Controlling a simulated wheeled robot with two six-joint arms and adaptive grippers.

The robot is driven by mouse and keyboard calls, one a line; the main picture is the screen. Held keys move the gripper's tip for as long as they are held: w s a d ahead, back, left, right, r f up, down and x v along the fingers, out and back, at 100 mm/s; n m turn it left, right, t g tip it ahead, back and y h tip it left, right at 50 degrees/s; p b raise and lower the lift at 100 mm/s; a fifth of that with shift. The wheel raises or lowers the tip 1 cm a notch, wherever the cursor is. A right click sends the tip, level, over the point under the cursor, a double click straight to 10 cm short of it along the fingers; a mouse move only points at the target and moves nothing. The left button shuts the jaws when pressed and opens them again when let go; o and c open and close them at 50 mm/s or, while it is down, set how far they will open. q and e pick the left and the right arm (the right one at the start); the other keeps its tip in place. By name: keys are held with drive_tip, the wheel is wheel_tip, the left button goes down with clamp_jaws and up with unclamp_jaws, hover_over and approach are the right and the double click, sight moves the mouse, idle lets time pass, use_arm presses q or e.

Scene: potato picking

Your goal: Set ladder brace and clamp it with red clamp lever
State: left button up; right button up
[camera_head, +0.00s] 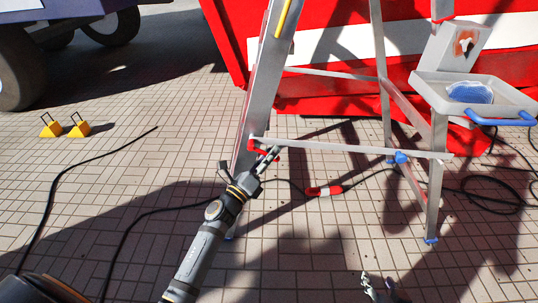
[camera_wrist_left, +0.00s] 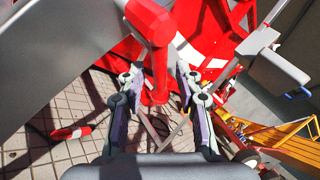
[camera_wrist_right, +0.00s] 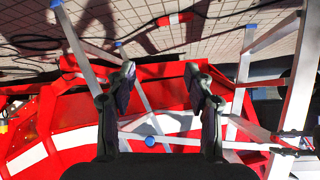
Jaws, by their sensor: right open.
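The ladder (camera_head: 262,80) stands upright with its legs spread. The brace (camera_head: 340,148), a thin pale bar, runs nearly level from its left rail past the right leg. The red clamp lever (camera_head: 254,147) is at the brace's left end. My left gripper (camera_head: 270,157) is at that end. In the left wrist view, the red lever (camera_wrist_left: 158,62) stands between the open fingers of my left gripper (camera_wrist_left: 158,85), with gaps beside it. My right gripper (camera_head: 378,285) is at the bottom edge, away from the ladder; in the right wrist view its fingers (camera_wrist_right: 160,88) are apart and empty.
A tray (camera_head: 425,92) with a blue bowl (camera_head: 470,93) is on the ladder's right side. A red and white barrier or container (camera_head: 325,50) is behind. Black cables (camera_head: 130,235) lie on the paved floor. Two yellow chocks (camera_head: 77,127) stand at left; the floor around them is clear.

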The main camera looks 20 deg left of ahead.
use_arm(q)
clamp_jaws()
idle(0.3)
